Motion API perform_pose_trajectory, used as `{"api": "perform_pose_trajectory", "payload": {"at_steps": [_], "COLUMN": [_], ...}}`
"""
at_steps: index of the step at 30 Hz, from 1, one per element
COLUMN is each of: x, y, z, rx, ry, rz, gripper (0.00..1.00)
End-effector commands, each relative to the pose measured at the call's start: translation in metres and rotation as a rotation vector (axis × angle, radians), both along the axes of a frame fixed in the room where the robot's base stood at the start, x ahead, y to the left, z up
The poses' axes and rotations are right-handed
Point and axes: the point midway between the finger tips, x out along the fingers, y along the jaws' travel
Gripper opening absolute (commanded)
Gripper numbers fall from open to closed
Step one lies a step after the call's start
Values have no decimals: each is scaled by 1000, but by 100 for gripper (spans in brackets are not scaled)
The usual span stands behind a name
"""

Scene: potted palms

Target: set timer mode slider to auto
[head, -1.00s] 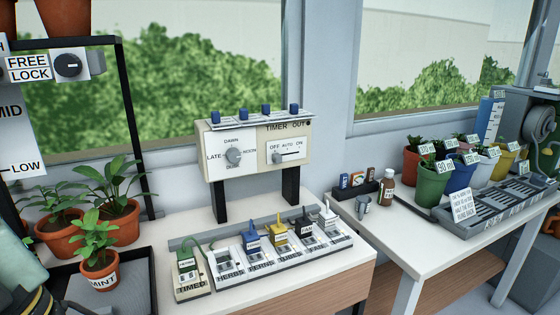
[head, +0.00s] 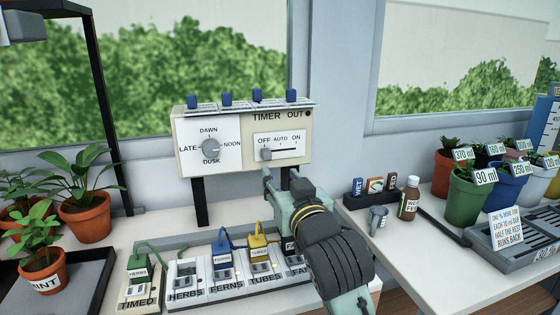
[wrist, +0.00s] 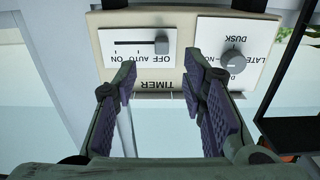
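The timer box (head: 243,163) is a cream panel on dark posts. Its timer mode slider (head: 266,154) is a grey knob on a horizontal slot, at the left end under OFF; AUTO is mid-slot and ON at the right. In the wrist view the panel is upside down, with the slider knob (wrist: 162,45) at the slot's right end by OFF. My gripper (head: 281,178) is just below the slider plate, apart from the knob. In the wrist view my gripper (wrist: 160,88) has its two purple-padded fingers spread wide with nothing between them.
A round dial (head: 211,149) is on the panel's left half, and several blue clips (head: 227,97) line its top. Plugs and sockets (head: 222,268) fill the bench below. Potted plants (head: 85,210) stand left; a bottle (head: 409,203) and labelled pots (head: 466,199) stand right.

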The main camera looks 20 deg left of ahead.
Motion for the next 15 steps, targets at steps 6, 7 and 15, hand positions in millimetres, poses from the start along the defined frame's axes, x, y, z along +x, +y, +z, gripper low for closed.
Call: {"api": "perform_pose_trajectory", "payload": {"at_steps": [6, 7, 15], "x": [25, 30, 70], "y": [17, 20, 48], "z": [1, 1, 1], "rx": [-3, -2, -3], "ry": [6, 5, 3], "rz": [0, 1, 0], "gripper": [38, 38, 38]}}
